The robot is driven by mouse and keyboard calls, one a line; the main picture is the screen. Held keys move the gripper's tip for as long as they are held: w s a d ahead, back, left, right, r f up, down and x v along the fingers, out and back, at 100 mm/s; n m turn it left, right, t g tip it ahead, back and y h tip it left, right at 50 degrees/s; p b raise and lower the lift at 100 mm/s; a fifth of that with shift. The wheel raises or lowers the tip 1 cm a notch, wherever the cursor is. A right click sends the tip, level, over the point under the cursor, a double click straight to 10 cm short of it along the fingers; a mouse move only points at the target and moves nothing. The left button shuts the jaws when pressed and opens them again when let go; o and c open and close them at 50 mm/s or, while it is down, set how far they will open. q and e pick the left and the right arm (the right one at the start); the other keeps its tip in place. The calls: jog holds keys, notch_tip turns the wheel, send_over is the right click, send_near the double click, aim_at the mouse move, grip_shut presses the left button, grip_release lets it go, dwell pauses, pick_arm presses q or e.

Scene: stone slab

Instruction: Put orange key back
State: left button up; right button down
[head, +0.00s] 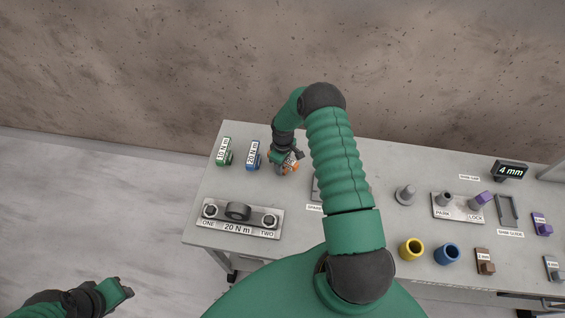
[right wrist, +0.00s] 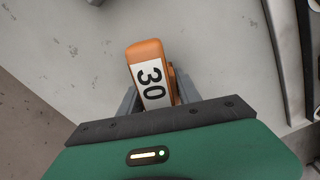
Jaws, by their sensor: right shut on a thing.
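The orange key (right wrist: 151,75) carries a white label reading 30 in the right wrist view. My right gripper (head: 287,168) is shut on it at the back left of the slab; in the right wrist view the key sits between the fingers (right wrist: 150,95). In the head view only a bit of orange shows at the gripper, so I cannot tell whether the key touches the slab. A green key (head: 224,152) and a blue 20 N m key (head: 253,155) stand to the left of it. My left gripper (head: 122,288) is off the slab at the lower left; its jaw state is unclear.
A 20 N m plate (head: 256,228) with ONE and TWO posts lies in front. My right arm hides part of a spare plate. To the right are a PARK/LOCK plate (head: 457,213), yellow (head: 411,249) and blue (head: 446,254) cups, a shim guide and a 4 mm display (head: 510,170).

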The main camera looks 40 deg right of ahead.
jog(key=shift+w+d+f, duration=0.3)
jog(key=shift+f, duration=0.05)
jog(key=c, duration=1.1)
grip_release()
jog(key=shift+w+d+f, duration=0.1)
jog(key=shift+d+f, duration=0.05)
jog(key=shift+o, duration=1.3)
pick_arm(q)
jog(key=shift+w+d+f, duration=0.1)
jog(key=shift+w+d, duration=0.2)
jog(key=shift+d, duration=0.05)
pick_arm(e)
jog(key=shift+a, duration=0.2)
pick_arm(q)
jog(key=shift+w, duration=0.1)
